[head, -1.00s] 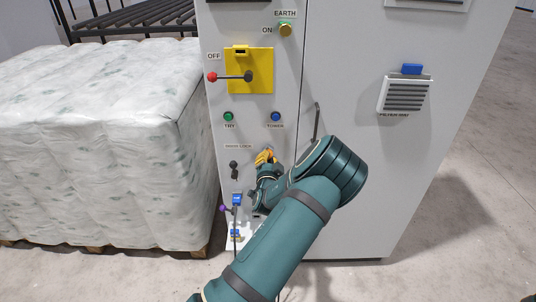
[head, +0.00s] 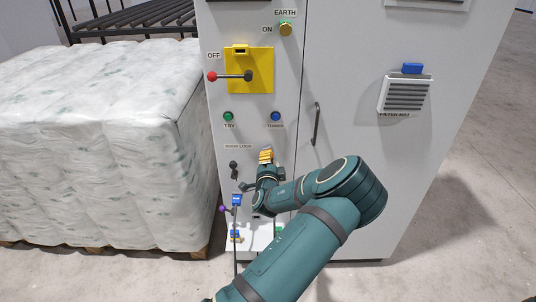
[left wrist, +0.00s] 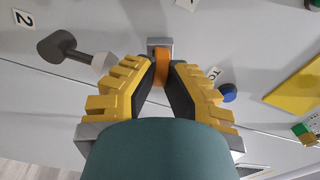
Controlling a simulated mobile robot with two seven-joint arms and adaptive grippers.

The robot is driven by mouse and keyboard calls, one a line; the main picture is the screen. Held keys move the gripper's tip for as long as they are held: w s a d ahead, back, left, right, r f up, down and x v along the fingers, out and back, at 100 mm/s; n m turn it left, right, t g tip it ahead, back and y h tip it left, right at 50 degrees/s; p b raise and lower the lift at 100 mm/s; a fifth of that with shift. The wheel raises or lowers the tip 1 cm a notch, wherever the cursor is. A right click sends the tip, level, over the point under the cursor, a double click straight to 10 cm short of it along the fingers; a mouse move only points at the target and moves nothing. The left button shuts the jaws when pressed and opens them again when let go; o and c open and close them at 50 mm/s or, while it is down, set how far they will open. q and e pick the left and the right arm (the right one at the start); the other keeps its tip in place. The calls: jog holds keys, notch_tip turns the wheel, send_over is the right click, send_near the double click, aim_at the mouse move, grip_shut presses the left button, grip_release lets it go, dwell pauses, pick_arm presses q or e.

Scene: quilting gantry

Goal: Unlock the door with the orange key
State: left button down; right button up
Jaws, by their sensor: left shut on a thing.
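The orange key (left wrist: 162,68) is between the fingertips of my left gripper (left wrist: 165,78) in the left wrist view. Its far end meets a small grey metal lock block (left wrist: 160,43) on the cabinet face; how deep it sits is hidden. In the head view my left gripper (head: 266,157), with yellow fingers, is at the panel just right of the door lock label (head: 238,146), and hides the key. The grey cabinet door (head: 350,190) is closed, with a dark upright handle (head: 316,124). My right gripper is not in view.
A yellow plate (head: 262,70) with a red-knobbed lever (head: 212,77) is above. Green (head: 228,116) and blue (head: 275,116) buttons are below it. A dark knob (head: 233,165) and blue-tagged parts (head: 237,199) are left of my gripper. A wrapped bale (head: 110,150) stands left.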

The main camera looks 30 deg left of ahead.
pick_arm(q)
jog(key=m, duration=0.2)
jog(key=shift+m+b, duration=0.35)
jog(key=shift+m, duration=0.05)
jog(key=c, duration=1)
grip_release()
jog(key=v, duration=1.2)
jog(key=s+d+f+n+g+h, duration=0.2)
jog(key=s+d+f+n+g, duration=0.25)
jog(key=f, duration=0.55)
jog(key=s+d+f+n+g+h, duration=0.15)
jog(key=s+f+n+g, duration=0.3)
jog(key=s+f, duration=0.5)
jog(key=s+d+n+g+h, duration=0.1)
jog(key=d+h, duration=0.2)
jog(key=d, duration=0.3)
jog(key=s+d+n+g+h, duration=0.2)
jog(key=d+h, duration=0.1)
jog(key=d, duration=0.2)
jog(key=s+d+n+g+h, duration=0.1)
jog(key=s+d+h, duration=0.1)
jog(key=d, duration=0.4)
jog(key=shift+s+d+r+g+h, duration=0.2)
jog(key=shift+d+r+g+h, duration=0.15)
jog(key=shift+h, duration=0.5)
